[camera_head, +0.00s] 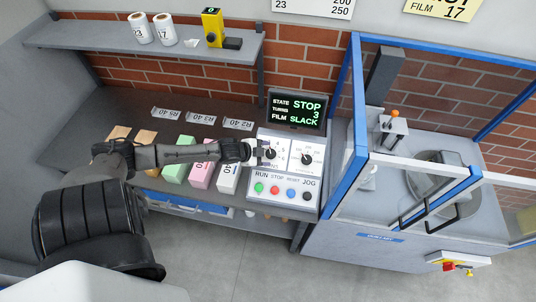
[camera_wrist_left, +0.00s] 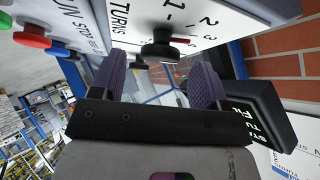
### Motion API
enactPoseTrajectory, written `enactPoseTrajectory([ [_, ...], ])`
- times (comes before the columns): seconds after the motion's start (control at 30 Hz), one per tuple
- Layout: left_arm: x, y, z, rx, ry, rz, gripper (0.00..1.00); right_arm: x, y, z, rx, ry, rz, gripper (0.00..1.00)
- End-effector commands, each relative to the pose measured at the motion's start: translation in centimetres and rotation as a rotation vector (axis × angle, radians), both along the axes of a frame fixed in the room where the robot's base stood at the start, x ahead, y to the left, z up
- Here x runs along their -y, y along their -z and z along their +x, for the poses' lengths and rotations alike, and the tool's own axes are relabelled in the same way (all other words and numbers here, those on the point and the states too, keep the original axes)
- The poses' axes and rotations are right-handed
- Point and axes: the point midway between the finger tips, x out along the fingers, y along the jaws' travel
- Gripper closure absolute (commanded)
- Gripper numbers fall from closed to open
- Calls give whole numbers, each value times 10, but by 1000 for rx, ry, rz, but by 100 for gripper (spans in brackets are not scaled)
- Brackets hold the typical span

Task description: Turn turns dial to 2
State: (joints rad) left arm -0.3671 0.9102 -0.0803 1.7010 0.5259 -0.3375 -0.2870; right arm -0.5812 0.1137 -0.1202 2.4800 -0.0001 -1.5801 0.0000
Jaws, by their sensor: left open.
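The turns dial (camera_head: 270,153) is a black knob on the white control panel (camera_head: 290,177), left of a second dial (camera_head: 306,159). The display (camera_head: 296,110) reads STATE STOP, TURNS 3, FILM SLACK. In the left wrist view the turns dial (camera_wrist_left: 162,52) stands out from the white face, with a red mark on its right side near the printed numbers. My left gripper (camera_head: 259,152) is at the dial. Its two purple fingers (camera_wrist_left: 161,66) are open, one on each side of the knob in that view, with gaps visible; I cannot tell how deep they reach.
Green, red, blue and black buttons (camera_head: 282,191) line the panel below the dials. Coloured boxes (camera_head: 200,176) stand under my left arm. A blue-framed machine guard (camera_head: 357,125) rises close on the right. A shelf (camera_head: 140,38) hangs at the back left.

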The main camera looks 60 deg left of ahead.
Motion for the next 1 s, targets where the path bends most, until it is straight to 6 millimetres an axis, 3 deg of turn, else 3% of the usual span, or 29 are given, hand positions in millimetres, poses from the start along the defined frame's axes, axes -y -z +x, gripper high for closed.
enactPoseTrajectory([
  [0.27, 1, 10, 14, 1, -1, -1, 31, 1, 3, 0, 0, -3, -4, 100],
  [0.67, 1, 12, 15, 0, 0, 0, 31, 3, 3, 0, 0, -7, -12, 100],
  [1.0, 1, 12, 15, 0, 0, 0, 64, 2, 3, 0, 1, -4, -5, 100],
])
